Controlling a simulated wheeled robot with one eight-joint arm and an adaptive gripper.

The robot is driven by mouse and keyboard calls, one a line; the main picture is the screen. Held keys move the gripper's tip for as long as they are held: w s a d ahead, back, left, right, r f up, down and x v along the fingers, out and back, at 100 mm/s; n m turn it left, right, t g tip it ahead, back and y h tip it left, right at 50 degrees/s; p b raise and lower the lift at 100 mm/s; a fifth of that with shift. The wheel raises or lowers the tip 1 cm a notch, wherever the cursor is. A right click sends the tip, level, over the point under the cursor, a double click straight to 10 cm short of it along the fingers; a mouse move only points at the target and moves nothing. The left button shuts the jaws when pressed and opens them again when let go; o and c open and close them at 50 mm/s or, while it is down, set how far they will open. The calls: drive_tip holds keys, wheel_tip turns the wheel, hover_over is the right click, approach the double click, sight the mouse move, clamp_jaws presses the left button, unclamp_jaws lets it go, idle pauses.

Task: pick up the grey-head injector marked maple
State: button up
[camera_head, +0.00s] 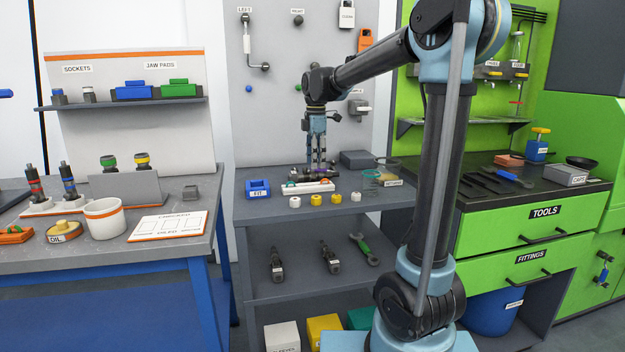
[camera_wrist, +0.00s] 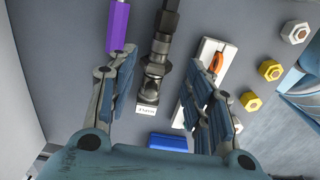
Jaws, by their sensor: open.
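In the wrist view a dark injector (camera_wrist: 157,62) with a grey head lies on the grey cart top, between the two fingers of my gripper (camera_wrist: 160,58). A small white tag (camera_wrist: 146,111) sits at its near end; its print is too small to read surely. The fingers are open and apart from the injector on both sides. In the head view my gripper (camera_head: 318,163) points down over the cart's top, close above it.
A white tray (camera_head: 308,188) with an orange ring (camera_wrist: 216,62) lies right of the injector in the wrist view. A purple piece (camera_wrist: 118,24) lies left. A blue KIT bin (camera_head: 258,189) and several nuts (camera_head: 315,199) are nearby. Two injectors (camera_head: 278,263) lie on the lower shelf.

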sight(315, 173)
drive_tip(key=shift+w+a+f, duration=0.1)
drive_tip(key=shift+f, duration=1.3)
drive_tip(key=shift+w+f, duration=0.1)
drive_tip(key=shift+f, duration=1.25)
drive_tip(key=shift+c, duration=0.6)
clamp_jaws()
